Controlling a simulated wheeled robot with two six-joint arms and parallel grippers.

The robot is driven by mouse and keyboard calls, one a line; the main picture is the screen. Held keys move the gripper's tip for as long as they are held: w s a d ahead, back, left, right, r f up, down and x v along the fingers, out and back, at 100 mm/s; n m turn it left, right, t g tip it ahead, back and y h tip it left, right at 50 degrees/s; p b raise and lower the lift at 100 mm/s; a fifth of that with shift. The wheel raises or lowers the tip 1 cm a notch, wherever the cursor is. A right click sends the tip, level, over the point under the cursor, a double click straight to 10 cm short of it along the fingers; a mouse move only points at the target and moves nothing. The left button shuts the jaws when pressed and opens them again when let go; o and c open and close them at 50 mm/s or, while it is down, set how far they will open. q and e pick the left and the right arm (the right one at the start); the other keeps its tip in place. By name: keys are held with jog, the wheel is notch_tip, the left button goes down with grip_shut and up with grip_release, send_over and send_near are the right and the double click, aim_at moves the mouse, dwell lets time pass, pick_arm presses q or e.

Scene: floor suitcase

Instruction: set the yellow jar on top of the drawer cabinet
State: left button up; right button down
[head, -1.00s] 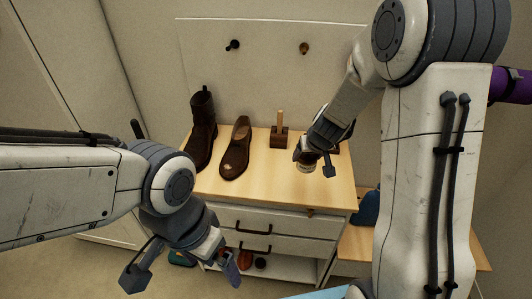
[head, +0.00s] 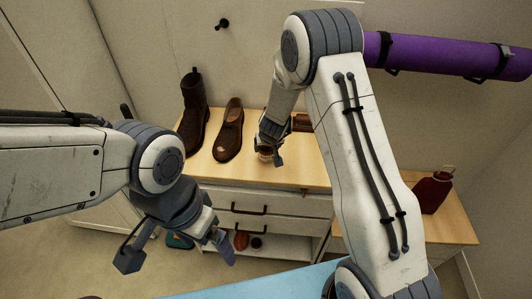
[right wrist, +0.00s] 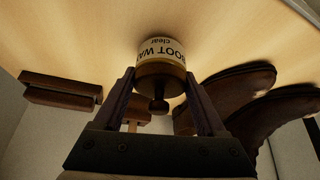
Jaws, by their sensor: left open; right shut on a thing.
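The jar (right wrist: 160,66) has a pale label reading "BOOT WAX clear" and a yellowish-brown body with a dark knob. My right gripper (right wrist: 160,88) is shut on it, with a finger on each side. In the head view the jar (head: 265,156) shows under my right gripper (head: 270,158), over the front part of the wooden top of the drawer cabinet (head: 295,172). I cannot tell whether it touches the top. My left gripper (head: 178,252) is open and empty, low in front of the cabinet.
A tall dark boot (head: 194,110) and a brown shoe (head: 228,130) stand on the cabinet top, left of the jar. A wooden brush (right wrist: 60,90) lies nearby. A lower wooden surface (head: 453,223) at the right bears a red bottle (head: 432,192). A purple roll (head: 450,55) is at upper right.

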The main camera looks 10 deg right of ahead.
jog(key=shift+w+f, duration=0.1)
jog(key=shift+f, duration=0.3)
pick_arm(q)
jog(key=shift+f, duration=0.3)
pick_arm(e)
jog(key=shift+r, duration=0.15)
jog(key=shift+f, duration=0.2)
grip_release()
jog(key=shift+s+r+p, duration=0.2)
jog(key=shift+r+p, duration=0.1)
jog(key=shift+r, duration=0.25)
pick_arm(q)
notch_tip(320, 180, up, 5)
jog(key=p, duration=0.4)
jog(key=shift+p, duration=0.35)
pick_arm(e)
jog(key=v, duration=1.1)
jog(key=shift+s, duration=0.15)
